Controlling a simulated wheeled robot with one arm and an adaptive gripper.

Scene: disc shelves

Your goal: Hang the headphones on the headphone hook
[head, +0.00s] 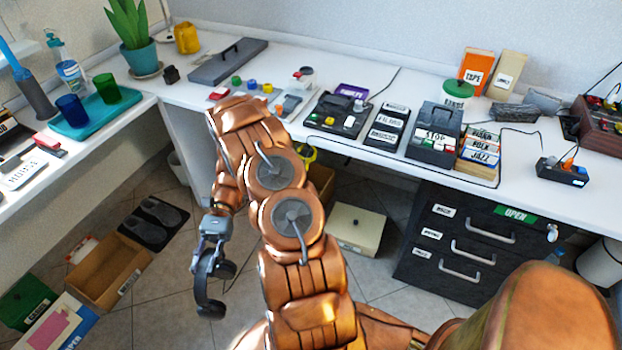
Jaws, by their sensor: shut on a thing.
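My gripper (211,238) is at the left of my arm, below desk height and over the tiled floor. It is shut on dark grey headphones (209,298), which hang down from it in the air. Part of the headphones is hidden by the fingers, and how the fingers sit on them is too small to tell. I cannot make out the headphone hook; my arm covers part of the desk front.
The white desk (340,148) runs along the wall, crowded with boxes and devices. A black drawer cabinet (470,240) stands under it at right. On the floor are a cardboard box (108,270), a shoe mat (153,222) and a cream box (356,229).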

